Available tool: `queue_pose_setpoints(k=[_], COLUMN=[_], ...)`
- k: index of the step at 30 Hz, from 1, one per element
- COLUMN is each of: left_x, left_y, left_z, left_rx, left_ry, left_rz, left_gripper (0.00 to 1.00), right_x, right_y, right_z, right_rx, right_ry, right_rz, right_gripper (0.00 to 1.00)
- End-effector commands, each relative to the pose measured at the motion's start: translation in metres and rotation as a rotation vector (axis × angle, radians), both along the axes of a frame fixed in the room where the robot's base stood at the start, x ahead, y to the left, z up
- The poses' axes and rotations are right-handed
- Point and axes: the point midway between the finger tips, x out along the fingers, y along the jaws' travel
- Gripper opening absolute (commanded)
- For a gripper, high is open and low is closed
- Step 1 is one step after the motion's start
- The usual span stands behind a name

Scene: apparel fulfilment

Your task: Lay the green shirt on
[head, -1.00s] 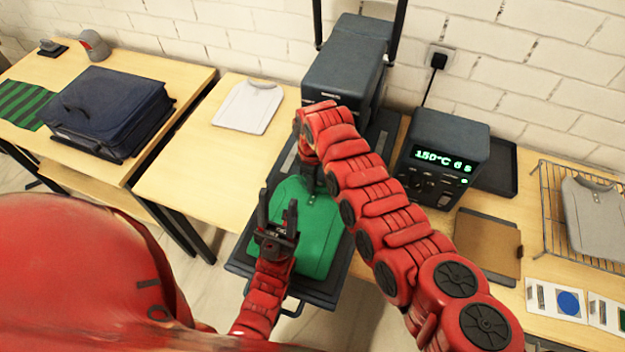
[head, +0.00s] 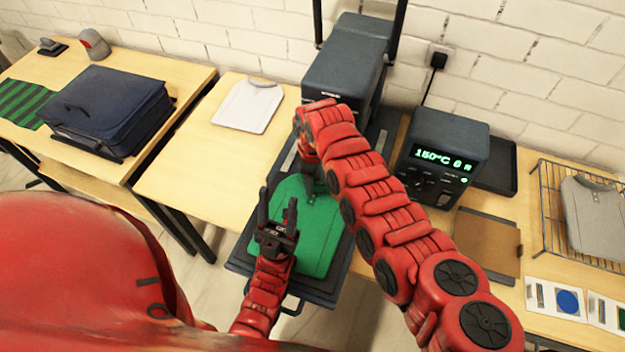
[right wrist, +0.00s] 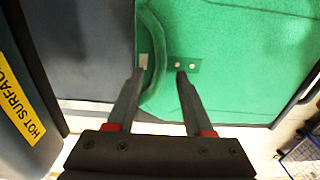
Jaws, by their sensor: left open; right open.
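The green shirt (head: 322,235) lies folded on the dark pull-out plate (head: 334,286) of the heat press (head: 345,62). In the right wrist view the shirt (right wrist: 230,55) shows its collar and buttons close to the fingertips. My right gripper (right wrist: 160,72) is open, with its fingers over the collar end; I cannot tell whether they touch the cloth. In the head view my right arm hides part of the shirt. My left gripper (head: 278,210) is open, pointing up over the shirt's left side, with nothing between its fingers.
A control box (head: 444,160) reading 150°C stands right of the press. A yellow hot surface label (right wrist: 20,100) is close to my right gripper. A white shirt (head: 248,105), blue suitcase (head: 108,108), brown clipboard (head: 487,243) and wire basket with grey shirt (head: 594,215) lie around.

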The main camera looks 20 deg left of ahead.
Motion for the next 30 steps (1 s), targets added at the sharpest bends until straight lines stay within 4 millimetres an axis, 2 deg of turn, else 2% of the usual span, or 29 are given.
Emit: queue_pose_setpoints(k=[5, 9, 18, 24, 30], left_x=[0.0, 0.0, 0.0, 0.0, 0.0], left_y=[0.0, 0.0, 0.0, 0.0, 0.0], left_z=[0.025, 0.041, 0.046, 0.045, 0.045], left_rx=[0.0, 0.0, 0.0, 0.0, 0.0], left_ry=[0.0, 0.0, 0.0, 0.0, 0.0], left_rz=[0.0, 0.0, 0.0, 0.0, 0.0], left_gripper=[0.5, 0.5, 0.5, 0.5, 0.5], right_x=[0.001, 0.002, 0.004, 0.002, 0.001], right_y=[0.0, 0.001, 0.0, 0.0, 0.0], right_z=[0.036, 0.073, 0.142, 0.165, 0.171], right_rx=[0.001, 0.005, 0.005, 0.0, 0.0], right_ry=[-0.002, -0.005, -0.007, -0.001, 0.0], right_rz=[-0.001, 0.0, -0.002, -0.001, -0.001], right_gripper=[0.52, 0.52, 0.52, 0.52, 0.52])
